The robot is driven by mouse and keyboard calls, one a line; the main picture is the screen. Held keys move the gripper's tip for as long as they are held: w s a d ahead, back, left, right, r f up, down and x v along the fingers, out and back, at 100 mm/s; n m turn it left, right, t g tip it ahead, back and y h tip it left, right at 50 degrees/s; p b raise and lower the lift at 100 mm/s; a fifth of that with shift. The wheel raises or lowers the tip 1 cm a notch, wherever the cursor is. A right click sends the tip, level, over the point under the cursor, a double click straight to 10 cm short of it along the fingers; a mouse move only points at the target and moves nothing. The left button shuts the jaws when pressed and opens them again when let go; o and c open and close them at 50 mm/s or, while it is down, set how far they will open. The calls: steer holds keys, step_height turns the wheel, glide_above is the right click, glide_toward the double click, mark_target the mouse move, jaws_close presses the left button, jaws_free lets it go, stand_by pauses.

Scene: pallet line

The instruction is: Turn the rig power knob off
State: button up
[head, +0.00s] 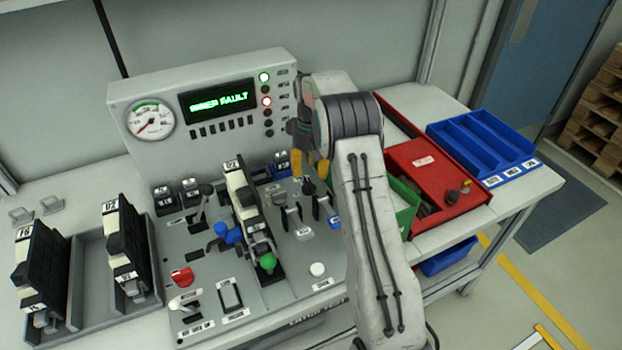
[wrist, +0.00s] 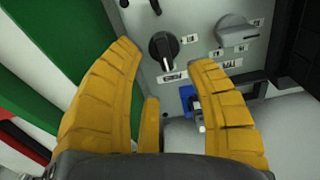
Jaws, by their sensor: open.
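A black round knob (wrist: 163,48) with a white pointer line stands on the grey panel in the wrist view. Its pointer faces down and slightly right in that picture. The small label beside it is too blurred to read, so I cannot confirm that it is the rig power knob. The black knob also shows in the head view (head: 309,187), just below my gripper (head: 310,166). My gripper's yellow fingers (wrist: 165,60) are open and empty, spread to either side of the knob in the picture. I see no contact with the knob.
A grey knob (wrist: 236,32) and a blue switch (wrist: 187,98) are close by. A green bin (head: 405,208) and red box (head: 425,165) stand right.

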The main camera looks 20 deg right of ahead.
mark_target(309, 186)
steer(key=shift+f, duration=2.6)
jaws_close()
